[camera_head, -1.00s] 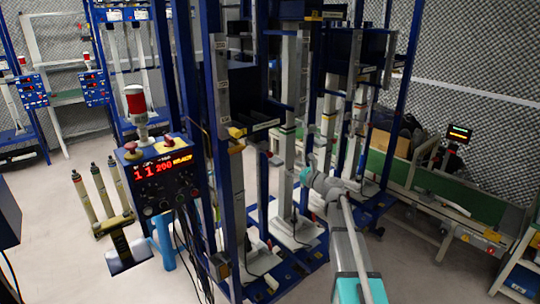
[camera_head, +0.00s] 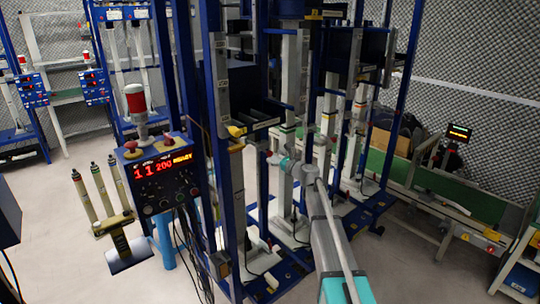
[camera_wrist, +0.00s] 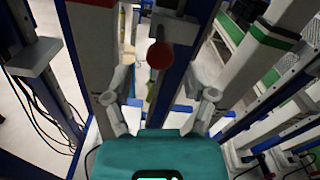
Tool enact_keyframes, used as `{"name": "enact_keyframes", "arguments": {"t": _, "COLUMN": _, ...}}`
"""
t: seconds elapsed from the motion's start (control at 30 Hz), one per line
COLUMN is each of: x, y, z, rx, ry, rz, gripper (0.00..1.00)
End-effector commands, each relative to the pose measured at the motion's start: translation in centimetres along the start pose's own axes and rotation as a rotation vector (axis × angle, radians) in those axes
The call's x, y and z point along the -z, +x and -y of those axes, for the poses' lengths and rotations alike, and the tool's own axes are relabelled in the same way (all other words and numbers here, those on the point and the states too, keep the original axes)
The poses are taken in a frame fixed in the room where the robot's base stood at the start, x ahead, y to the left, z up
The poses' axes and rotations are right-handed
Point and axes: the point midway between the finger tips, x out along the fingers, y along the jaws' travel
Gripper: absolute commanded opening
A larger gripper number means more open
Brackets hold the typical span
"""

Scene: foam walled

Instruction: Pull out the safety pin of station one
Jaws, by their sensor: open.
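In the wrist view a round red knob (camera_wrist: 159,55), which looks like the head of the safety pin, stands out from a dark blue post of the station. It shows between and beyond the fingers of my gripper (camera_wrist: 160,88). The two grey fingers are spread apart and hold nothing. I cannot tell how far the knob is from the fingertips. In the head view my gripper (camera_head: 279,160) reaches in among the blue frame posts, and its fingers are small and partly hidden there.
A control box (camera_head: 158,176) with red digits stands left of the station frame. A blue upright (camera_head: 231,210) is close to my gripper on the left. Grey cylinders (camera_head: 289,130) stand behind it. A green conveyor (camera_head: 455,194) is at the right. Open floor lies at the front left.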

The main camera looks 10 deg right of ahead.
Motion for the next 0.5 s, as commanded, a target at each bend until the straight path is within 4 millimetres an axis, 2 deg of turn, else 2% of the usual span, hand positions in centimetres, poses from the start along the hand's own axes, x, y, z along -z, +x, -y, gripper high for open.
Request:
{"name": "enact_keyframes", "arguments": {"t": 0.03, "x": 0.0, "y": 0.9, "z": 0.1, "rx": -0.001, "ry": 0.000, "rz": 0.000, "gripper": 0.73}}
{"name": "enact_keyframes", "arguments": {"t": 0.2, "x": 0.0, "y": 2.6, "z": 0.1, "rx": 0.000, "ry": 0.000, "rz": 0.000, "gripper": 0.73}}
{"name": "enact_keyframes", "arguments": {"t": 0.5, "x": 0.0, "y": 3.5, "z": 0.0, "rx": 0.000, "ry": 0.000, "rz": 0.000, "gripper": 0.73}}
